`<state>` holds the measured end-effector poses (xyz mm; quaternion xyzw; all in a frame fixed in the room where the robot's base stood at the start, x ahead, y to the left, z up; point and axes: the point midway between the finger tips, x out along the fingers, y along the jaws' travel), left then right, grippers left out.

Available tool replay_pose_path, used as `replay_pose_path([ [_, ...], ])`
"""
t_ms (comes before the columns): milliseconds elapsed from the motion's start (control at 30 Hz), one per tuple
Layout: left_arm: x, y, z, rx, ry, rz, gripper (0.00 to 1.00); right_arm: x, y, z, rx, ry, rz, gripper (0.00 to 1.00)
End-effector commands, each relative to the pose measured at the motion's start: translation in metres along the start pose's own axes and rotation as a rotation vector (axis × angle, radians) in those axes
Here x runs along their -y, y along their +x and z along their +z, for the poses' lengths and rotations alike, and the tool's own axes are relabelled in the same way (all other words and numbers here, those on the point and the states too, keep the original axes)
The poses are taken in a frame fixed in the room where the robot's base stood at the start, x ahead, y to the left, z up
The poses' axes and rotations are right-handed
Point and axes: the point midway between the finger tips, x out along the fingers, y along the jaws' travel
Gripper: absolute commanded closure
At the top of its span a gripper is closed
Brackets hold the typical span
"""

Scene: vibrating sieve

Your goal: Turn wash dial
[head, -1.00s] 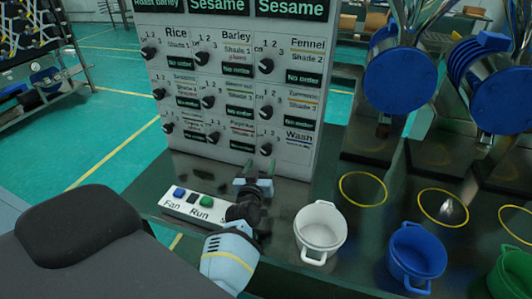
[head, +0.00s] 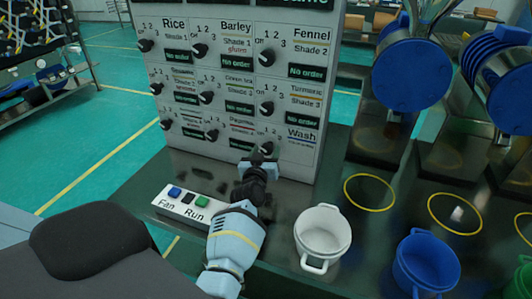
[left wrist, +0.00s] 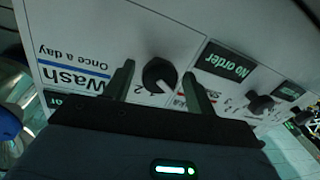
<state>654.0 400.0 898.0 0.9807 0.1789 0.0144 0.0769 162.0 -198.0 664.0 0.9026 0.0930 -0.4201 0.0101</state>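The wash dial (head: 267,148) is a black knob at the lower right of the white control panel (head: 300,160), left of the "Wash" label (head: 301,134). My left gripper (head: 258,164) is raised in front of it and partly covers it in the head view. In the left wrist view the dial (left wrist: 160,75) shows upside down between the two fingers of my left gripper (left wrist: 158,72). The fingers are apart, one on each side, with visible gaps to the knob. My right gripper is not in view.
Several other black dials, such as the one at Turmeric (head: 267,108), sit above and left on the panel. A button box (head: 182,207) lies below. A white pot (head: 322,232) and a blue pot (head: 426,262) stand to the right of my arm.

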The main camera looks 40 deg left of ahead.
Motion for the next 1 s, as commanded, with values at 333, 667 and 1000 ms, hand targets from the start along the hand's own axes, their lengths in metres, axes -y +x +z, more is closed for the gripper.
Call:
replay_pose_path([
  [333,0.0005,-0.0002,0.0003,0.000,0.001,-0.001,0.85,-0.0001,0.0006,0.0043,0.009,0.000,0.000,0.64],
  [667,0.0011,-0.0002,0.0006,-0.007,0.065,0.001,0.85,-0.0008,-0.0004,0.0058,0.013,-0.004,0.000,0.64],
  [1000,0.0017,-0.0002,0.0016,-0.037,0.319,0.006,0.85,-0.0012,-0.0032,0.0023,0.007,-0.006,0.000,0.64],
])
